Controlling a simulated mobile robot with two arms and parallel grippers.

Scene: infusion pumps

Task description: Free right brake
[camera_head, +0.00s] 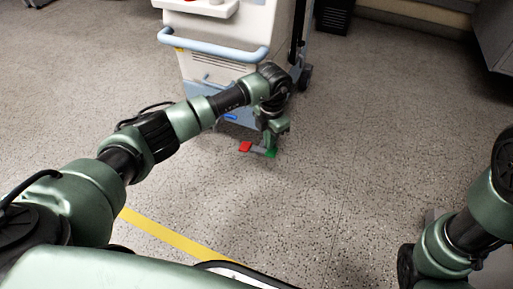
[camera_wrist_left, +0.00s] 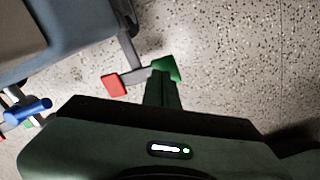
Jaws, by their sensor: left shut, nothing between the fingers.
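The brake pedal at the machine's right front foot has a red end (camera_head: 245,147) on the left and a green end (camera_head: 271,153) on the right. In the left wrist view the red end (camera_wrist_left: 114,85) is uncovered, and the green end (camera_wrist_left: 166,69) is partly hidden behind my gripper fingers. My left gripper (camera_head: 271,140) points down at the green end; it is shut and empty, and its fingertips (camera_wrist_left: 163,74) overlap the green end. I cannot tell whether they touch it. My right arm shows at the right edge, with its gripper out of view.
The white and grey machine (camera_head: 212,68) with a pale blue handle bar (camera_head: 213,50) stands behind the pedal. A blue part (camera_wrist_left: 28,111) with red and green bits beside it lies at the wrist view's left. The speckled floor is free to the right.

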